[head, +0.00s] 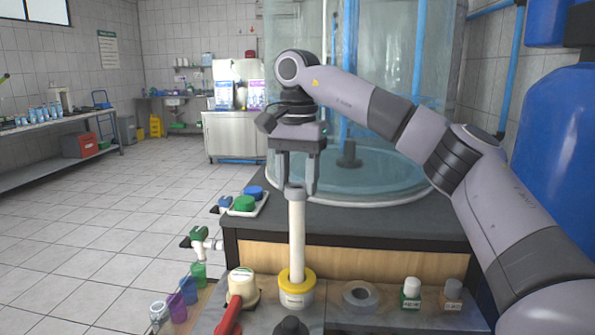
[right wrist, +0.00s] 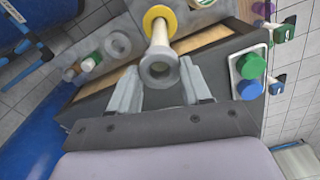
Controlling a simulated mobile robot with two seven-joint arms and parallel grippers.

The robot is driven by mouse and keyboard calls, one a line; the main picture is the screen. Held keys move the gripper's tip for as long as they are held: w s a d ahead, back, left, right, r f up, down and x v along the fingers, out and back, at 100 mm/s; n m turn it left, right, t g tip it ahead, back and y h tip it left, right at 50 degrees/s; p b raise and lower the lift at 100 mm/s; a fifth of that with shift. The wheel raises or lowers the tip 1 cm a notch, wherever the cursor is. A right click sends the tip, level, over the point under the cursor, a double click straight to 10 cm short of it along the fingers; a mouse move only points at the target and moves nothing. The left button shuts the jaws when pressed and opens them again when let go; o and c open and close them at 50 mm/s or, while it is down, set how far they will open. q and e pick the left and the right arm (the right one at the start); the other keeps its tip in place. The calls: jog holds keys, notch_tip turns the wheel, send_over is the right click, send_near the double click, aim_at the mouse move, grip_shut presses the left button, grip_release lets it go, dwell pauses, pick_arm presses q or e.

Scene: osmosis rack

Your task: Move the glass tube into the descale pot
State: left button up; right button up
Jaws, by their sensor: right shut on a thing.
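The pale glass tube (head: 297,240) stands upright on the front counter, its lower end at the yellow-rimmed pot (head: 296,299). The pot's label is too small to read, so I cannot tell if it is the descale pot. The tube's bottom is hidden by the rim. My right gripper (head: 297,189) points down and is shut on the tube's top end. In the right wrist view, the tube's flared open end (right wrist: 159,70) sits between the fingers, with the yellow rim (right wrist: 160,18) beyond. My left gripper is not in view.
A cream-topped jar (head: 243,286) and red handle (head: 229,318) are left of the pot. A grey ring (head: 360,294) and small bottles, one green-labelled (head: 411,293), are to its right. A large clear tank (head: 385,160) stands behind.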

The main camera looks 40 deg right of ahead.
jog(key=b, duration=0.4)
send_near(298, 260)
jog(key=shift+w+d+f, duration=0.4)
jog(key=shift+w+d, duration=0.1)
jog(key=shift+w, duration=0.1)
jog(key=shift+f+b, duration=1.3)
jog(key=shift+f, duration=2.55)
jog(key=shift+f+b, duration=0.3)
jog(key=shift+f+b, duration=0.35)
jog(key=shift+f, duration=0.7)
jog(key=o, duration=1.3)
